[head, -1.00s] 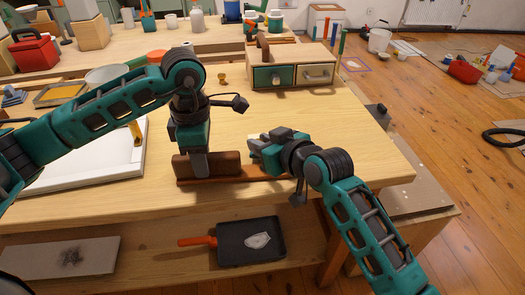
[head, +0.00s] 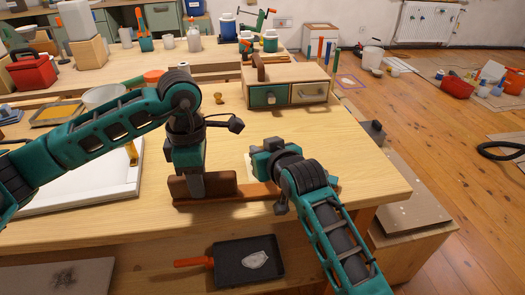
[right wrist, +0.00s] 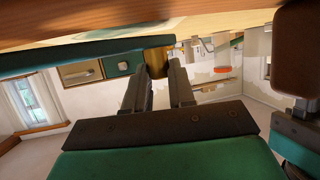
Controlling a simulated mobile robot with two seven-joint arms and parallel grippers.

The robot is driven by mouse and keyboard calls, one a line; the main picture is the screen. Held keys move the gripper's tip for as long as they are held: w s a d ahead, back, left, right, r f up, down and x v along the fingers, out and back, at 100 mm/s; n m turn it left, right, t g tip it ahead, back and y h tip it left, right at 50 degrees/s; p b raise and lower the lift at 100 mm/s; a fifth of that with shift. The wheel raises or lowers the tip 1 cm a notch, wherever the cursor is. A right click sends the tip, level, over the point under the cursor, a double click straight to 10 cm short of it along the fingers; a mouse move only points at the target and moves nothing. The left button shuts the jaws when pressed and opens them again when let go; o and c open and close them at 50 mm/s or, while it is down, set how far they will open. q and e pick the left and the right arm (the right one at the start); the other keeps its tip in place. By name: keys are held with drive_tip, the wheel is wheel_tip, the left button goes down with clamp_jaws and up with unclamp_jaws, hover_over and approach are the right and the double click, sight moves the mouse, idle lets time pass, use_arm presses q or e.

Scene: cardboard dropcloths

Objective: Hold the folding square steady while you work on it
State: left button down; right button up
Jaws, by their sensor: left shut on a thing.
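The folding square is a brown wooden piece (head: 222,183) standing upright on a long, low reddish-brown strip near the table's front edge. My left gripper (head: 190,184) points down and is shut on the upright brown piece. My right gripper (head: 262,160) is just behind the strip, to the right of the upright piece, low over the table. Its fingertips are hard to see in the head view. In the right wrist view its two fingers (right wrist: 160,82) stand apart, with a brass-coloured thing showing between the tips. A brown block, apparently the upright piece, shows at right (right wrist: 299,50).
A drawer box (head: 290,95) stands behind on the table, with a small brass knob (head: 218,98) to its left. A white tray (head: 85,190) lies at left. A dark pan (head: 248,264) is on the shelf below. The table's right end is clear.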

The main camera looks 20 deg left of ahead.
drive_tip(key=shift+o, duration=0.9)
wheel_tip(320, 180, up, 10)
